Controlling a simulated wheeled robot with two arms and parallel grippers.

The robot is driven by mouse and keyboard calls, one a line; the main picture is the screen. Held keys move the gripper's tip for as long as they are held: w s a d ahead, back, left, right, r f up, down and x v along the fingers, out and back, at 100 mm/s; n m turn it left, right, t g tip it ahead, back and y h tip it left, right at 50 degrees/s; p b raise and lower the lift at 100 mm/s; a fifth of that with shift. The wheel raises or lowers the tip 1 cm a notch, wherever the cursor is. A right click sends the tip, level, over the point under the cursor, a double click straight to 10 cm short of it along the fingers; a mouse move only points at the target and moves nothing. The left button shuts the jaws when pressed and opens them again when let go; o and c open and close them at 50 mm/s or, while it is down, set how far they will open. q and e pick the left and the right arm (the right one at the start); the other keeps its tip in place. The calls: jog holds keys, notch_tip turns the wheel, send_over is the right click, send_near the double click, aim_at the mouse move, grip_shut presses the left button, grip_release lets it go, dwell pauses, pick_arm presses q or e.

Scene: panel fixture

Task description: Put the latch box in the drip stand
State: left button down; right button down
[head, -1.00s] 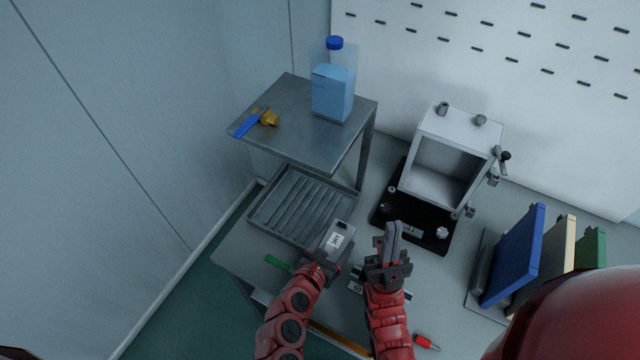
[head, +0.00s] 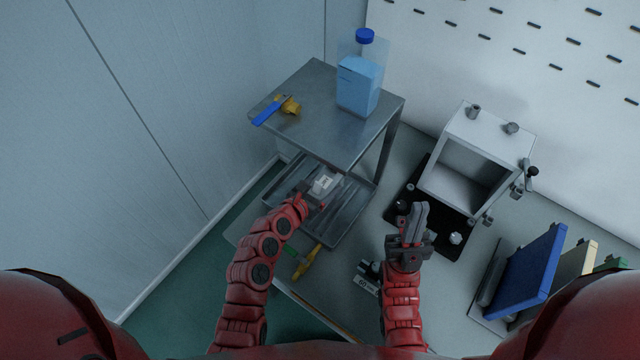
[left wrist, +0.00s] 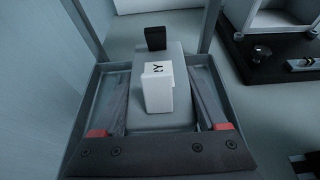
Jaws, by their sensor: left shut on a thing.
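The latch box (head: 324,183) is a grey box with a white label and a black part at its far end; it also shows in the left wrist view (left wrist: 184,75). My left gripper (head: 317,194) is shut on it, a finger on each side. The drip stand (head: 345,222) is a metal frame with a flat top shelf (head: 325,130) and a ribbed lower tray. The box is over the lower tray, in front of the top shelf; I cannot tell whether it touches the tray. My right gripper (head: 415,222) is shut and looks empty, above the bench right of the stand.
A blue jug (head: 358,88) and a yellow valve with blue handle (head: 289,106) are on the top shelf. A white open fixture (head: 480,150) stands on a black base to the right. Upright panels (head: 530,270) stand at far right. A green-and-yellow tool (head: 306,264) lies at the front.

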pick_arm(q)
jog(key=shift+w+a+f, duration=0.1)
jog(key=shift+w+a, duration=0.2)
jog(key=shift+w, duration=0.2)
jog(key=shift+w+a, duration=0.25)
jog(key=shift+w, duration=0.2)
jog(key=shift+w+f, duration=0.1)
jog(key=shift+f, duration=0.15)
notch_tip(320, 180, down, 3)
jog(key=shift+f, duration=0.1)
jog(key=shift+b, duration=0.3)
jog(key=shift+f, duration=0.2)
grip_release()
jog(key=shift+r, duration=0.15)
